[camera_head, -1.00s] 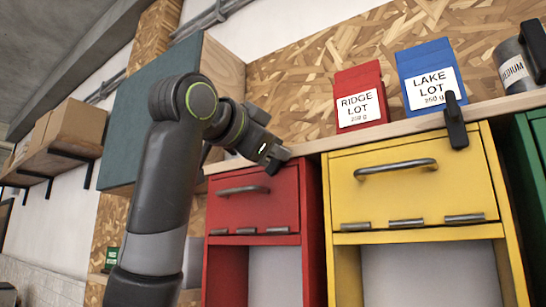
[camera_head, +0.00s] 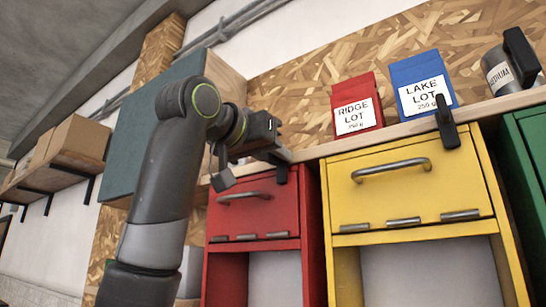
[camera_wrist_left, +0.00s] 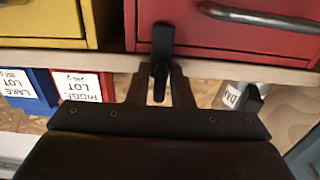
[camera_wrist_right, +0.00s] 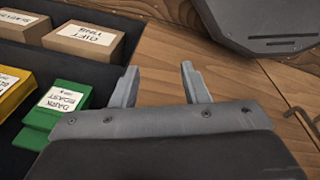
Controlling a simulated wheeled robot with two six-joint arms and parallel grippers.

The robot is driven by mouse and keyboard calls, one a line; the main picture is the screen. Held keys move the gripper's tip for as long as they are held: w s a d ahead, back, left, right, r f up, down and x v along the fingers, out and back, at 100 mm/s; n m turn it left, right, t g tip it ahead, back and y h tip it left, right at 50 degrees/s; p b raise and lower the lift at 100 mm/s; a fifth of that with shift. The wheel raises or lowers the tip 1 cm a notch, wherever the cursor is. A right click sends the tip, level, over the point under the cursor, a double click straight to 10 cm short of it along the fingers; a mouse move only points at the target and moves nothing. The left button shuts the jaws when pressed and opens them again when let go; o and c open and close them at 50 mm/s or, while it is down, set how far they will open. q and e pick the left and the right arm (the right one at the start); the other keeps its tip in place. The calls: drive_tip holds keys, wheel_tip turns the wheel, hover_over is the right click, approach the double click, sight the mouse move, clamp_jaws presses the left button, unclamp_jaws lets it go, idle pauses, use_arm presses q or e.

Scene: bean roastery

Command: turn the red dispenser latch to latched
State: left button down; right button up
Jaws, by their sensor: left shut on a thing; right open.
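The red dispenser (camera_head: 252,205) stands below the wooden shelf, left of the yellow one. Its black latch (camera_wrist_left: 162,42) is a short bar at the top of the red front, crossing towards the shelf edge in the left wrist view. My left gripper (camera_wrist_left: 161,84) is shut on this latch, with a finger on either side of it. In the head view the gripper (camera_head: 276,156) is at the red dispenser's top edge and mostly covers the latch. My right gripper (camera_wrist_right: 160,80) is open and empty, outside the head view.
The yellow dispenser (camera_head: 410,190) has its own black latch (camera_head: 447,125), standing upright. A red bag (camera_head: 357,105) and a blue bag (camera_head: 425,85) stand on the shelf (camera_head: 395,131). Below my right gripper are a wooden surface (camera_wrist_right: 160,55) and boxes, including a green one (camera_wrist_right: 62,105).

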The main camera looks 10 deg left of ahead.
use_arm(q)
drive_tip(key=shift+f, duration=0.1)
idle(0.4)
drive_tip(key=c, duration=1.5)
unclamp_jaws()
drive_tip(key=b+v, duration=0.7)
drive_tip(key=v, duration=1)
drive_tip(key=shift+s+a, duration=0.1)
drive_tip(key=shift+s, duration=0.1)
drive_tip(key=shift+w, duration=0.1)
